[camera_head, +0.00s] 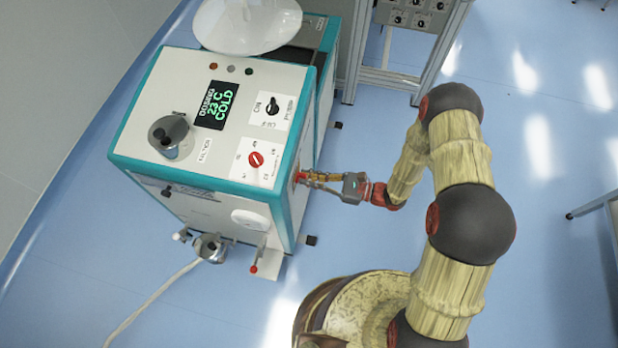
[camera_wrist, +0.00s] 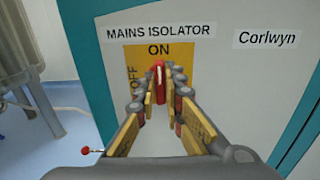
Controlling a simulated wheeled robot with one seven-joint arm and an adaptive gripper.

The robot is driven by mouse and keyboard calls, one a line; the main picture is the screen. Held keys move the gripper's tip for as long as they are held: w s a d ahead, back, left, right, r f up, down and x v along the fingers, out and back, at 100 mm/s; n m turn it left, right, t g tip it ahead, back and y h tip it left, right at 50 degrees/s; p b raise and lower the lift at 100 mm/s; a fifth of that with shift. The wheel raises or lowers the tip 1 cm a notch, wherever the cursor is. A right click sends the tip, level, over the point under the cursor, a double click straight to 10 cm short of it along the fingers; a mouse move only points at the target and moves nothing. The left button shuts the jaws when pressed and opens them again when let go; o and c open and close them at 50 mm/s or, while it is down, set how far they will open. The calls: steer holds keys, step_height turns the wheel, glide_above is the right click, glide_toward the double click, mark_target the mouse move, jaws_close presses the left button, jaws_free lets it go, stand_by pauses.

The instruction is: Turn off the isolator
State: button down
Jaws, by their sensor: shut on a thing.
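The mains isolator is on the side panel of the white and teal machine. In the wrist view its red handle (camera_wrist: 158,76) stands upright on a yellow plate (camera_wrist: 184,52), in line with the word ON. The word OFF is on the plate's left side. My gripper (camera_wrist: 159,86) is shut on the red handle, with one finger on each side of it. In the head view my gripper (camera_head: 300,178) reaches the machine's right side panel; the handle there is mostly hidden by the fingers.
Blue floor (camera_head: 560,260) is open at the right.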

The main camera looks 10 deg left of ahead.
steer(key=shift+n, duration=0.3)
steer(key=shift+s+f+n+b, duration=0.1)
steer(key=shift+n+b, duration=0.95)
steer(key=shift+n, duration=1.8)
steer(key=shift+s+f+n+b, duration=0.15)
steer(key=shift+n+b, duration=0.95)
steer(key=shift+n, duration=1.8)
steer(key=shift+s+f+n+b, duration=0.1)
steer(key=shift+n+b, duration=0.95)
steer(key=shift+n, duration=1.8)
steer(key=c, duration=1.9)
jaws_free()
steer(key=shift+w, duration=0.1)
